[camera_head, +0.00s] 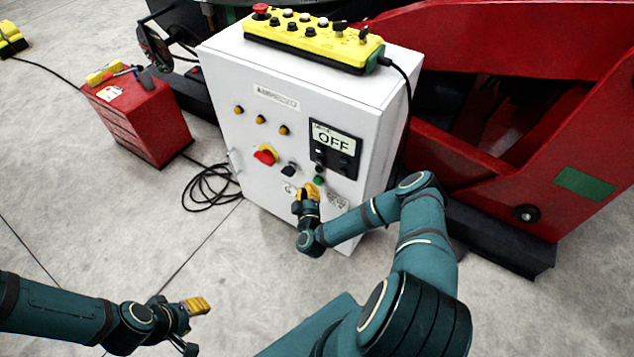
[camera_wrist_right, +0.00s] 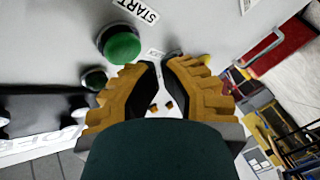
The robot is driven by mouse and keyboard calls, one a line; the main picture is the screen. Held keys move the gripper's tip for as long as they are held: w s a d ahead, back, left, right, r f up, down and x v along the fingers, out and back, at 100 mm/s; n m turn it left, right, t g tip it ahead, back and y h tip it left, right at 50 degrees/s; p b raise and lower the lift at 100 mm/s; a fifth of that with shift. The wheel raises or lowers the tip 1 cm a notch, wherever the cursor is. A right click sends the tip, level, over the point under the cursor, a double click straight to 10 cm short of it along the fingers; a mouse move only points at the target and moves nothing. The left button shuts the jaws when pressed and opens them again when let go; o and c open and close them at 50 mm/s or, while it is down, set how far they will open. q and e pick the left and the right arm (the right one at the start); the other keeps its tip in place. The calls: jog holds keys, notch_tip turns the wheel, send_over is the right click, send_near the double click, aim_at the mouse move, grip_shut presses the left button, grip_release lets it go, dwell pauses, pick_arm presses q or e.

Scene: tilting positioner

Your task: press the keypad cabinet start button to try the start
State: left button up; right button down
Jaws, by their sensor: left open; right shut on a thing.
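The white cabinet (camera_head: 225,90) stands upright with a display reading OFF (camera_head: 333,141). Its green button (camera_head: 318,181) is low on the front panel. In the right wrist view the green button (camera_wrist_right: 122,46) has a START label (camera_wrist_right: 137,9) beside it. My right gripper (camera_head: 309,189) is at the panel just below and left of the button. In the wrist view its fingertips (camera_wrist_right: 160,62) are drawn together, right of the button and apart from it in the picture. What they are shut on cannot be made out. My left gripper (camera_head: 196,322) is open and empty, above the floor.
A yellow pendant (camera_head: 310,42) lies on the cabinet top, its cable hanging down the right side. A red-yellow switch (camera_head: 265,155) and a black knob (camera_head: 289,170) project from the panel. A red toolbox (camera_head: 145,118) and coiled cable (camera_head: 208,188) are left. Red machinery (camera_head: 500,150) is right.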

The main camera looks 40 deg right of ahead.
jog(key=shift+w+d, duration=0.1)
jog(key=shift+d, duration=0.1)
dwell(0.7)
jog(key=shift+w+d, duration=0.1)
jog(key=shift+d, duration=0.05)
jog(key=shift+w+d, duration=0.15)
jog(key=shift+d, duration=0.3)
dwell(1.0)
jog(key=shift+a, duration=0.1)
jog(key=shift+s+a+p, duration=0.35)
jog(key=shift+a+p, duration=0.25)
jog(key=shift+a, duration=0.1)
jog(key=shift+s+a+p, duration=0.3)
jog(key=shift+a+p, duration=0.05)
jog(key=shift+a, duration=0.4)
jog(key=shift+s+a+p, duration=0.3)
jog(key=shift+s+a, duration=0.05)
jog(key=shift+a, duration=0.45)
jog(key=shift+s+a+p, duration=0.3)
jog(key=shift+a+p, duration=0.05)
jog(key=shift+a, duration=0.4)
